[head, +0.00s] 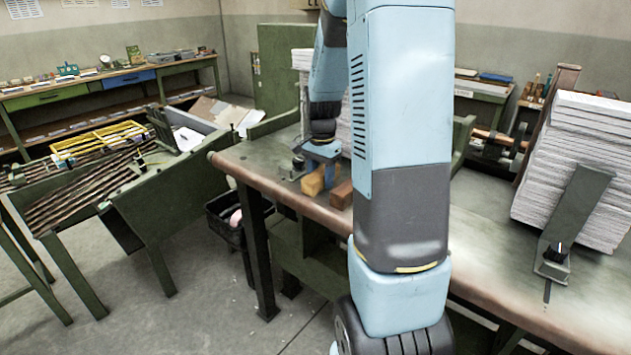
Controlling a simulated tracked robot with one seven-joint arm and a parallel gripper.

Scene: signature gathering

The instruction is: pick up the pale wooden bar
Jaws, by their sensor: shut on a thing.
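The pale wooden bar (312,184) is a small yellowish-tan block at the near edge of the worn green table (262,168), left of my arm. My gripper (324,170) points down over it and is shut on it. The fingers are small in this view and partly hide the bar's upper right side. I cannot tell whether the bar still touches the table.
A reddish-brown block (341,194) stands close to the right of the bar. A small dark metal fitting (297,167) is just to the left. A paper stack (580,170) leans at the right. My upper arm hides the table's middle.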

